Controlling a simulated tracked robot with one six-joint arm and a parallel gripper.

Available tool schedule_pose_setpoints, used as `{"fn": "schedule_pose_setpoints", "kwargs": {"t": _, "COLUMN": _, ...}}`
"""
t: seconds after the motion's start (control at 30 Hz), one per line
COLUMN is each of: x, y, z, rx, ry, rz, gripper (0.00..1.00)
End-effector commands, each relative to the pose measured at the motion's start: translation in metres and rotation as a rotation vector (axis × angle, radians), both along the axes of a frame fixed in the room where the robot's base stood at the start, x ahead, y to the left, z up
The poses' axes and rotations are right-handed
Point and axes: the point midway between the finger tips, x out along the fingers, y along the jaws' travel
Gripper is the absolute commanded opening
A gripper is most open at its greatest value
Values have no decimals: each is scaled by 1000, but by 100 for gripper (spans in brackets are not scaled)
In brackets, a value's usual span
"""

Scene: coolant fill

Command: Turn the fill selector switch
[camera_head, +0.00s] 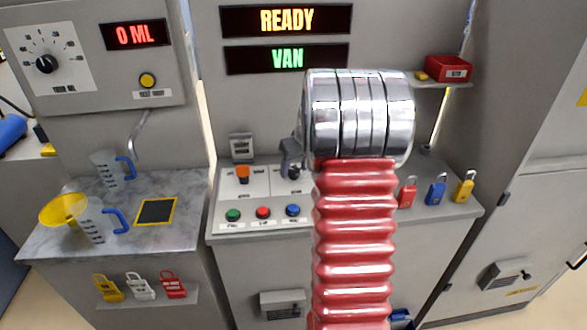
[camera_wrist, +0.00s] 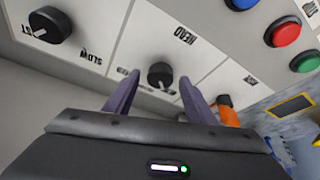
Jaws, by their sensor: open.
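A black rotary knob (camera_wrist: 160,72) sits on a white panel plate, with a label of which "HEAD" can be read. My gripper (camera_wrist: 158,78) is open, with one purple-grey finger on each side of this knob. I cannot tell whether the fingers touch it. In the head view the knob (camera_head: 294,173) shows just below my gripper (camera_head: 290,150), partly hidden by it and my arm. A second black knob (camera_wrist: 50,26), marked "SLOW" at one side, is at the upper left of the wrist view. No label reading fill selector is legible.
An orange switch (camera_head: 243,174) is left of the knob. Green (camera_head: 233,215), red (camera_head: 263,212) and blue (camera_head: 292,210) buttons line the console front. Padlocks (camera_head: 437,190) stand at right. Displays read "READY" (camera_head: 287,20) and "VAN" (camera_head: 287,58). Jugs (camera_head: 93,222) and a yellow funnel (camera_head: 62,209) occupy the left counter.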

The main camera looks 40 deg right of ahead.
Motion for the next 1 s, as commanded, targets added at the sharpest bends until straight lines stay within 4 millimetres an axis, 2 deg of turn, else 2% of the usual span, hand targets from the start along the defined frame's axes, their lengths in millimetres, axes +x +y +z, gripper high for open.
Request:
{"fn": "schedule_pose_setpoints", "kwargs": {"t": 0.33, "x": 2, "y": 0, "z": -4, "rx": 1, "ry": 0, "rz": 0, "gripper": 50}}
{"fn": "schedule_pose_setpoints", "kwargs": {"t": 0.9, "x": 2, "y": 1, "z": -4, "rx": 1, "ry": 0, "rz": 1, "gripper": 11}}
{"fn": "schedule_pose_setpoints", "kwargs": {"t": 0.93, "x": 2, "y": 8, "z": -3, "rx": 0, "ry": 0, "rz": 4, "gripper": 10}}
{"fn": "schedule_pose_setpoints", "kwargs": {"t": 1.0, "x": 2, "y": 4, "z": -4, "rx": 1, "ry": 1, "rz": 3, "gripper": 10}}
